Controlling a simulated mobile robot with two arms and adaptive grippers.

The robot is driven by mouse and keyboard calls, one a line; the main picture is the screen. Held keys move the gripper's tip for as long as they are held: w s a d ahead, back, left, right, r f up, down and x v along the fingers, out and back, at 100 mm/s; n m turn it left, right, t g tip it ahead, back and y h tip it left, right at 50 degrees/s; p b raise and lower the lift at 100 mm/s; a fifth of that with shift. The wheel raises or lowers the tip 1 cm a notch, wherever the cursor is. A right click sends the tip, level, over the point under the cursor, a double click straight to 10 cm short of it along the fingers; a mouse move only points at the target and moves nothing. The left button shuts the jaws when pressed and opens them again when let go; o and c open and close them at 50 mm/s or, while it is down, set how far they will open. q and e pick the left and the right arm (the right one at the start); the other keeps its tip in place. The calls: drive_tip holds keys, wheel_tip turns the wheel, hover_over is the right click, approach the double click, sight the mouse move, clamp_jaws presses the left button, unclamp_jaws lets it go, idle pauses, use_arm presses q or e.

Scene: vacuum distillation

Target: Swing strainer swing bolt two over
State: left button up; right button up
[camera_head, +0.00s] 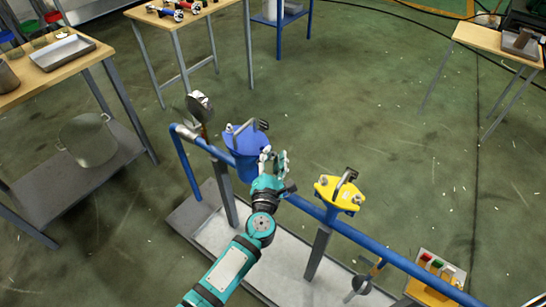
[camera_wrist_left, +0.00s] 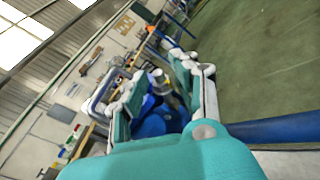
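A blue strainer (camera_head: 243,140) with a dark handle on its lid stands on the blue pipe (camera_head: 293,199). A yellow strainer (camera_head: 337,195) stands farther right along the same pipe. My left gripper (camera_head: 274,157) is at the right side of the blue strainer, close to its lid edge. In the left wrist view my left gripper (camera_wrist_left: 163,74) has its fingers spread, with the blue strainer (camera_wrist_left: 155,122) beyond and between them. A silvery bolt end (camera_wrist_left: 159,78) shows between the fingers; contact cannot be told. My right gripper is not in view.
A round gauge-like disc (camera_head: 199,106) stands at the pipe's left end. A control box with coloured buttons (camera_head: 437,270) is at lower right. Tables with a metal tray (camera_head: 63,52) and tools (camera_head: 178,9) stand behind. Open green floor lies right of the pipe.

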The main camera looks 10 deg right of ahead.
use_arm(q)
clamp_jaws()
drive_tip(key=shift+w+a+r+n+p, duration=0.15)
drive_tip(key=shift+r+n+p, duration=0.25)
drive_tip(key=shift+p, duration=0.7)
drive_tip(key=shift+g, duration=0.3)
drive_tip(key=shift+f, duration=0.2)
drive_tip(key=shift+o, duration=0.8)
unclamp_jaws()
drive_tip(key=shift+a, duration=0.1)
drive_tip(key=shift+s, duration=0.35)
drive_tip(key=v, duration=1.1)
